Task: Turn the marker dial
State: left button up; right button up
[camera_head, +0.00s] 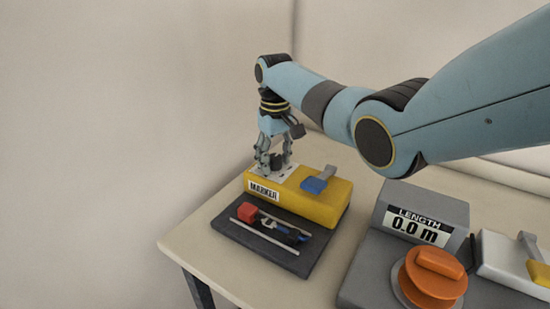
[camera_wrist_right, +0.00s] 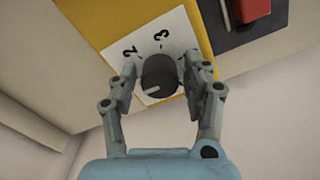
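The yellow marker box (camera_head: 318,207) with its "MARKER" label stands on the table, at the picture's middle. Its black dial (camera_wrist_right: 158,76) sits on a white plate (camera_wrist_right: 178,34) with printed numbers, and a pale pointer line shows on the dial. My right gripper (camera_head: 275,160) points down over the dial. In the right wrist view its two fingers (camera_wrist_right: 160,84) stand on either side of the dial, with a gap visible at the left finger; contact at the right finger is hard to tell. My left gripper is in neither view.
A dark tray (camera_head: 263,247) with a red-ended tool lies in front of the marker box. A blue lever (camera_head: 316,184) is on the box top. A grey length unit (camera_head: 420,205) reading "0.0 m" and an orange knob (camera_head: 434,275) stand at the right.

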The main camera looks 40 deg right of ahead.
jog(key=c, duration=0.8)
jog(key=shift+c, duration=0.2)
jog(key=shift+r, duration=0.1)
jog(key=m+p, duration=0.2)
jog(key=shift+r+m, duration=0.1)
jog(key=shift+m, duration=0.2)
jog(key=m+p, duration=0.2)
jog(key=shift+m, duration=0.3)
jog(key=m+p, duration=0.1)
jog(key=m, duration=0.2)
jog(key=shift+m+p, duration=0.7)
jog(key=shift+m, duration=1.1)
jog(key=shift+w, duration=0.1)
